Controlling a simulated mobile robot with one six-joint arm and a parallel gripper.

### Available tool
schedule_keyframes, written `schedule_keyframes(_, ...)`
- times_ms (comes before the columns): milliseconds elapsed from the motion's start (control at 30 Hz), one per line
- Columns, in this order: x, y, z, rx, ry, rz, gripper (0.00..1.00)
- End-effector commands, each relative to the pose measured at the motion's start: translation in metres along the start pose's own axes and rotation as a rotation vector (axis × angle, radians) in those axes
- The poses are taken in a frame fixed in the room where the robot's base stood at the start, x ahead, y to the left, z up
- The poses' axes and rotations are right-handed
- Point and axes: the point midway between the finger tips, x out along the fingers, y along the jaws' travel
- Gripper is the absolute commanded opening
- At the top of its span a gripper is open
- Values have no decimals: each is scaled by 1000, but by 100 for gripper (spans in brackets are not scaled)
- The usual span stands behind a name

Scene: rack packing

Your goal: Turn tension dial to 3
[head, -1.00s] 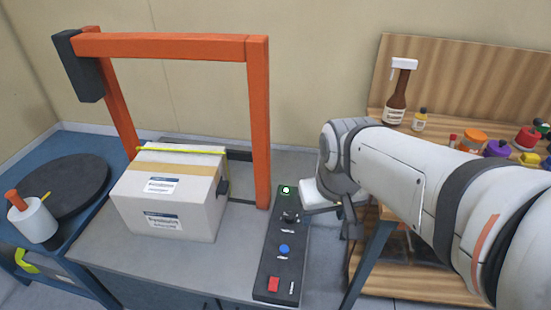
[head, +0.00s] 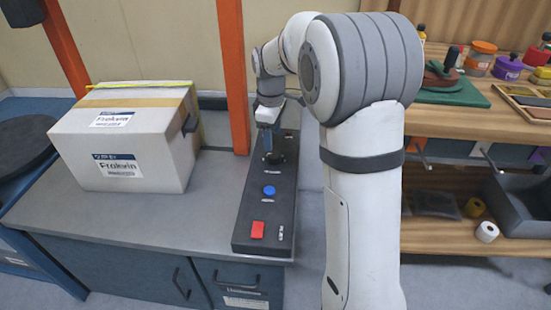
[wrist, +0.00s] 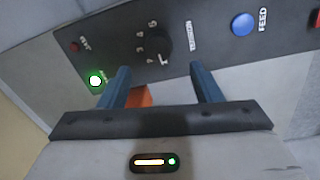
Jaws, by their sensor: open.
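The black tension dial (wrist: 156,45) is on the dark control panel (wrist: 200,50), with small white numerals around one side in the wrist view. A pale mark shows at its lower edge, but I cannot tell which number it points to. In the head view the dial (head: 274,157) is partly covered by my gripper. My gripper (wrist: 160,76) is open, its two blue fingers apart and nothing between them. The fingertips appear just short of the dial in the wrist view, one to either side; I see no contact.
A blue feed button (head: 269,191) and a red button (head: 257,230) lie nearer on the panel. A lit green button (wrist: 95,80) is at its far end. Shelves with jars (head: 480,60) are right.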

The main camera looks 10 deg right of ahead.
Motion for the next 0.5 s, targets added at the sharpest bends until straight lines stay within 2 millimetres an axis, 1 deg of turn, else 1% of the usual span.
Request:
schedule_keyframes(33,9,0,0,-1,-2,-3,59)
schedule_keyframes(300,52,-1,0,0,-2,-3,59)
schedule_keyframes(400,63,-1,0,0,-1,-2,59)
schedule_keyframes(500,69,-1,0,0,-1,-2,59)
